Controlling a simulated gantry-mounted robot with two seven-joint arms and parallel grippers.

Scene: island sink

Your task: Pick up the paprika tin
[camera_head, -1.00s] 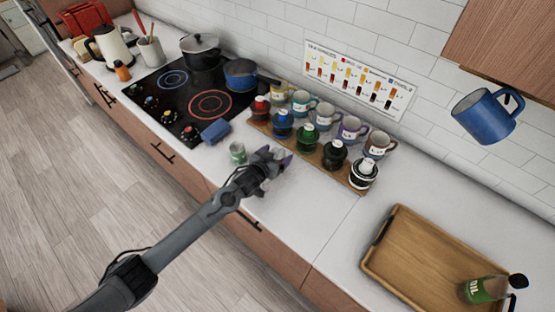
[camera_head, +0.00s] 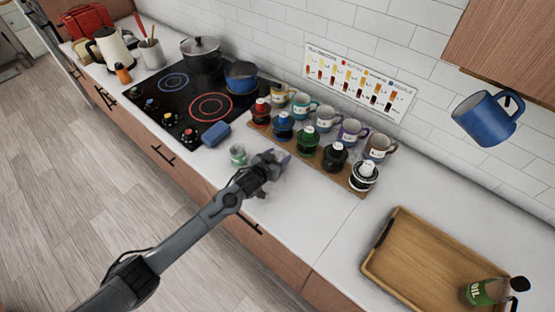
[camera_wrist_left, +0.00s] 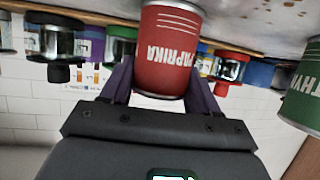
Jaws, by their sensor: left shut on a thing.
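The paprika tin (camera_wrist_left: 166,28) is a red cylinder with white lettering, in the middle of the left wrist view, where the picture is upside down. My left gripper (camera_head: 276,160) is low over the counter, in front of the spice board. In the wrist view its two purple fingers are on either side of the tin, shut on it. The tin is hidden behind the gripper in the head view. I cannot tell whether its base touches the counter. My right gripper is not in view.
A green tin (camera_head: 238,154) stands just left of the gripper; it also shows in the wrist view (camera_wrist_left: 303,95). Behind is a wooden board (camera_head: 310,157) with several jars and mugs. A blue sponge (camera_head: 216,133) lies by the stove. A wooden tray (camera_head: 420,255) is at right.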

